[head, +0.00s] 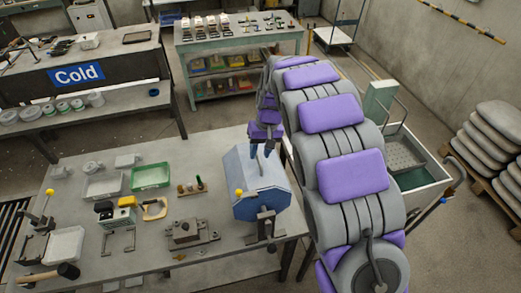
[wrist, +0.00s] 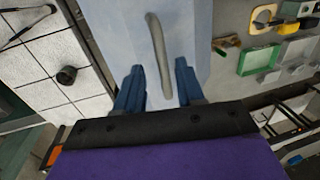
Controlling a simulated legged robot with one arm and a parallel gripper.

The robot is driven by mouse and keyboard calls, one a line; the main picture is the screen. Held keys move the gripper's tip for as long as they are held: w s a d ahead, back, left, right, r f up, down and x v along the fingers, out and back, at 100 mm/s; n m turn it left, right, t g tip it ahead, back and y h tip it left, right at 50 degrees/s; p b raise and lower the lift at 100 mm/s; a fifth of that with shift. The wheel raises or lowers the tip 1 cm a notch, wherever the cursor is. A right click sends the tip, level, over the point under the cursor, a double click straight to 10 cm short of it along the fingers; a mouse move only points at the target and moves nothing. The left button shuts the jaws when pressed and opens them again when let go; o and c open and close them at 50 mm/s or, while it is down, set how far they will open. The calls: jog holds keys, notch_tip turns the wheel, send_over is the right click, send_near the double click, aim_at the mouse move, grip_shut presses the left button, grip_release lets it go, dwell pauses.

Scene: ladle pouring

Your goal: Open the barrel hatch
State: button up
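The barrel (head: 262,196) is a blue polygonal drum on a stand at the right end of the workbench in the head view. A curved grey handle (wrist: 160,55) lies on its light blue surface in the wrist view. My gripper (wrist: 160,88) has its two blue fingers spread, one on each side of the handle's lower end, with gaps to it on both sides. In the head view my gripper (head: 261,148) is at the top of the barrel. The hatch edges cannot be made out.
The workbench (head: 75,205) holds a green tray (head: 151,176), a metal vise-like block (head: 184,231), a yellow-handled tool (head: 154,208) and a hammer (head: 48,277) left of the barrel. A grey cart (head: 410,160) stands right of my arm. Stacked sacks (head: 490,140) lie at far right.

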jog(key=shift+a, duration=0.55)
jog(key=shift+c, duration=1.2)
jog(key=shift+d, duration=0.45)
grip_shut()
jog(key=shift+a, duration=0.2)
